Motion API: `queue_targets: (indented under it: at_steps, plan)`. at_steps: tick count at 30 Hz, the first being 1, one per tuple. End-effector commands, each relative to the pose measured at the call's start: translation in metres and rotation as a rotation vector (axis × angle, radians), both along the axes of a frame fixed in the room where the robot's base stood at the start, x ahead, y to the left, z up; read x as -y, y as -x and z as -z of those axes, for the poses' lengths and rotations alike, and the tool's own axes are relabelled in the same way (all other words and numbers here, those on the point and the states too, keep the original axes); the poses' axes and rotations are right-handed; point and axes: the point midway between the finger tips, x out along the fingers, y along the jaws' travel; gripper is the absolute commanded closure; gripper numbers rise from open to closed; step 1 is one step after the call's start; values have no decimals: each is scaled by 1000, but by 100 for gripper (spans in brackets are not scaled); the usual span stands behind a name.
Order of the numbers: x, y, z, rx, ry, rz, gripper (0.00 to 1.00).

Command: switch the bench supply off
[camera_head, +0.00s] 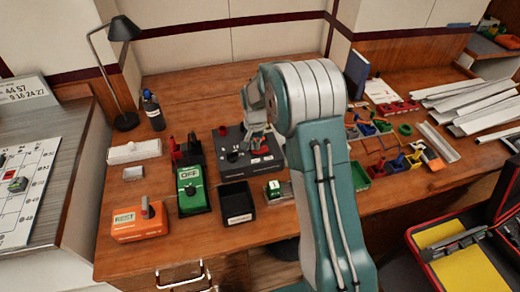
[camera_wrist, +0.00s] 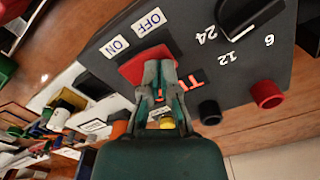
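The bench supply is a dark grey box, seen in the head view (camera_head: 232,138) and close up in the wrist view (camera_wrist: 110,55). Its red switch (camera_wrist: 135,68) lies beside white ON and OFF labels (camera_wrist: 132,33). My gripper (camera_wrist: 159,66) has its fingertips together over the red switch, partly hiding it; I cannot tell whether they touch or which way the switch is tipped. In the head view my gripper (camera_head: 254,140) is above the box, and my arm hides its right side. A black knob (camera_wrist: 248,15) sits near the numbers 24, 12 and 6.
Red (camera_wrist: 266,94) and black (camera_wrist: 209,112) terminals stand out from the panel. A green box marked OFF (camera_head: 191,190), a black tray (camera_head: 236,203) and an orange box (camera_head: 138,222) stand at the front. A lamp (camera_head: 124,30) and bottle (camera_head: 152,112) are behind left.

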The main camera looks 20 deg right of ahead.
Motion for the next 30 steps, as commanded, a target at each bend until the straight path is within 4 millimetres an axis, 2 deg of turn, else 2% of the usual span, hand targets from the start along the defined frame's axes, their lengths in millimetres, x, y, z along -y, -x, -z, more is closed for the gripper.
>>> queue_targets:
  at_steps: [13,30]
  plan:
    - [0,0,4,0,0,0,100]
    - [0,-1,-34,2,0,0,100]
